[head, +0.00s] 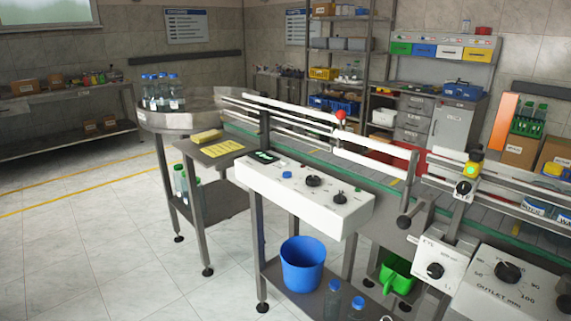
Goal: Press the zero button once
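A white control panel (300,200) stands in the middle of the head view, in front of the conveyor. On its sloped top are a dark display with green marks (263,156), a round blue button (287,175) and black knobs (314,181). The labels beside them are too small to read, so I cannot tell for certain which control is the zero button. The blue button is uncovered and nothing touches it. Neither of my grippers is in view.
A conveyor with white guide rails (300,113) runs behind the panel. A round feeder table (180,121) with bottles stands left. A blue bucket (302,263) sits on the shelf below. More dial boxes (435,262) are at right. The floor at front left is clear.

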